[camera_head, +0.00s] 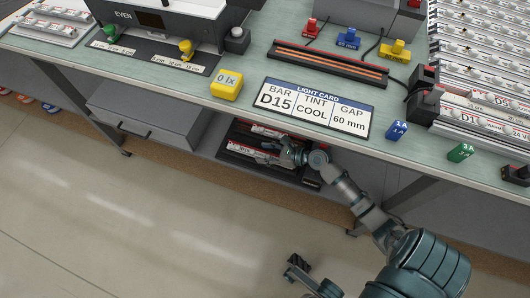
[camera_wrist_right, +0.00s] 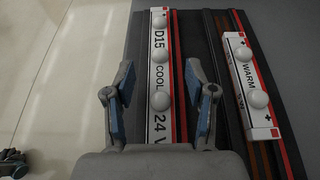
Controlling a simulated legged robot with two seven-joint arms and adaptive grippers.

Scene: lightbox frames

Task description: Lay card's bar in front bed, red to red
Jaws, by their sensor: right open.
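The light card (camera_head: 318,106) reads bar D15, tint COOL, gap 60 mm. The D15 bar (camera_wrist_right: 159,48), white with lamp domes, a red edge stripe and COOL lettering, lies in a dark tray on the lower shelf; it is the nearer bar (camera_head: 246,150) there. My right gripper (camera_head: 287,152) is open, its blue-padded fingers on either side of this bar in the wrist view (camera_wrist_right: 158,98), apart from it. A long dark bed (camera_head: 330,63) with copper strips is empty on the bench. My left gripper (camera_head: 297,268) is small and dark at the bottom; its jaws are unclear.
A WARM bar (camera_wrist_right: 249,82) lies beside D15 in the tray. The bench edge overhangs the shelf above my right arm. A yellow 0 lx block (camera_head: 227,85), blue block (camera_head: 396,130) and green block (camera_head: 461,152) stand along the edge. Racked bars fill the right.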

